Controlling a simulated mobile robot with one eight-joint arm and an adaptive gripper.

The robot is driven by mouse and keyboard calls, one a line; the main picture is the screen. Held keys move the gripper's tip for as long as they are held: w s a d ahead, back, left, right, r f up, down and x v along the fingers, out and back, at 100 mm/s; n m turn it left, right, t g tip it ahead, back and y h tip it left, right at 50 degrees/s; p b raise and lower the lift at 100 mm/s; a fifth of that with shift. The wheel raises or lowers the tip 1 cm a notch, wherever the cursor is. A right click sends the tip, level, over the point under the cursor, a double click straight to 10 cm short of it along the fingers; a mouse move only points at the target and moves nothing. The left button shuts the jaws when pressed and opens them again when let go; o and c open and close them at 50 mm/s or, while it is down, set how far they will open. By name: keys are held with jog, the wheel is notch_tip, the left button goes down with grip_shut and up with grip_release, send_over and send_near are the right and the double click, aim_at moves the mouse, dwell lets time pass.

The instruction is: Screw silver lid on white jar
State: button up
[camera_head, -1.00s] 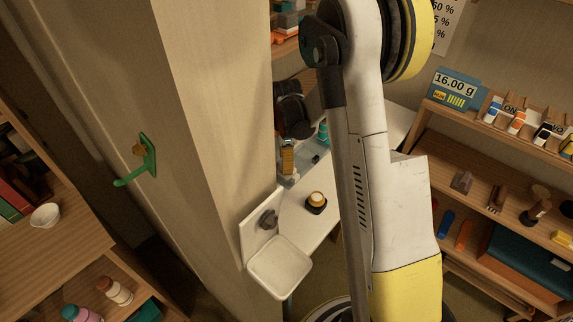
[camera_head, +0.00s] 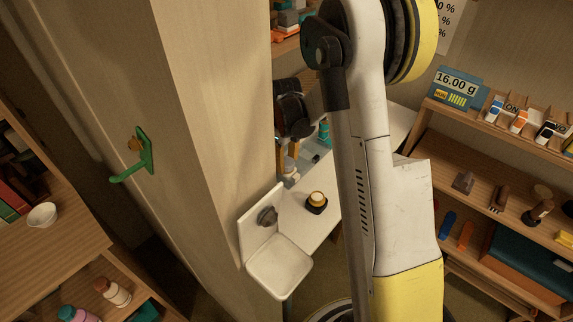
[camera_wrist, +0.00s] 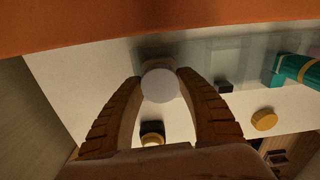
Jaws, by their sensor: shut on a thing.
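My gripper (camera_head: 287,152) is over the pale bench behind my arm, its fingers pointing down. In the wrist view my gripper (camera_wrist: 160,88) has its two brown ridged fingers closed on the sides of a round, pale grey disc (camera_wrist: 160,86), which looks like the silver lid seen from above. In the head view a small pale thing (camera_head: 288,166) shows at the fingertips; I cannot tell whether it is lid or jar. The white jar cannot be made out clearly. If it is under the disc, the disc hides it, so contact and thread seating cannot be seen.
A black jar with a yellow top (camera_head: 316,201) stands on the bench nearer the front. A teal object (camera_wrist: 298,68), a small black block (camera_wrist: 224,86) and a yellow disc (camera_wrist: 264,119) lie to the right in the wrist view. A wooden post (camera_head: 215,130) stands close left.

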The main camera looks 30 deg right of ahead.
dwell(0.3)
jog(key=m, duration=0.6)
jog(key=shift+f, duration=0.1)
jog(key=o, duration=0.8)
